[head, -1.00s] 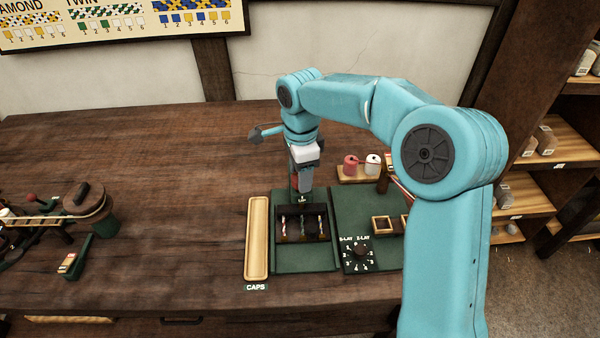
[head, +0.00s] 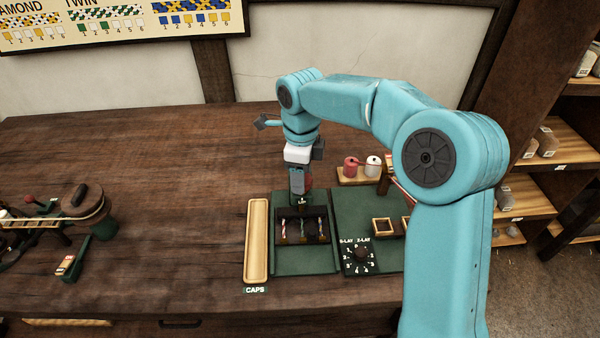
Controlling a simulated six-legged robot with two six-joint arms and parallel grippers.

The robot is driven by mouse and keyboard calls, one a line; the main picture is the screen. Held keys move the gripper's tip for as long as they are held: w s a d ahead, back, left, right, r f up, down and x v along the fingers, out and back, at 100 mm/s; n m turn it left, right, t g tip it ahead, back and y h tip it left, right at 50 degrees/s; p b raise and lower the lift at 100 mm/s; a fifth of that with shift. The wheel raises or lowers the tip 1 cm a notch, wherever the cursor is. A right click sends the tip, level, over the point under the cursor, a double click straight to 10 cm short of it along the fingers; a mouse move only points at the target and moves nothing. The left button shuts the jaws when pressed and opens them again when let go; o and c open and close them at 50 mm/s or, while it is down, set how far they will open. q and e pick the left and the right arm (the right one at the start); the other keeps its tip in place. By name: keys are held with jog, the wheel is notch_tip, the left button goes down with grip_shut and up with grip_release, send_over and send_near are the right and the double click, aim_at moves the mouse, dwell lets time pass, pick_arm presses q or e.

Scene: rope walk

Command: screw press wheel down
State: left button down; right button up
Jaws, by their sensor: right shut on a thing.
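The press stands on the bench as a dark green base (head: 305,262) with a dark frame holding several short coloured rope pieces (head: 320,227). My right gripper (head: 300,194) points down over the back of the press. It is shut on a part at the top of the press, most likely the press wheel. A small reddish patch shows beside the fingers; the wheel itself is mostly hidden by the gripper. My left gripper is not in view.
A pale caps tray (head: 257,240) lies left of the press. A dial panel (head: 360,256) is on the right, with red and white spools (head: 351,166) behind it. A green rope machine (head: 95,212) stands at far left. The bench between is clear.

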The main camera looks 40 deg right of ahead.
jog(key=shift+s+f, duration=0.15)
jog(key=o, duration=1)
jog(key=shift+d, duration=0.15)
jog(key=shift+o, duration=0.2)
jog(key=shift+r, duration=0.5)
notch_tip(320, 180, up, 16)
jog(key=p, duration=0.2)
jog(key=shift+f+p, duration=0.25)
jog(key=shift+p, duration=0.15)
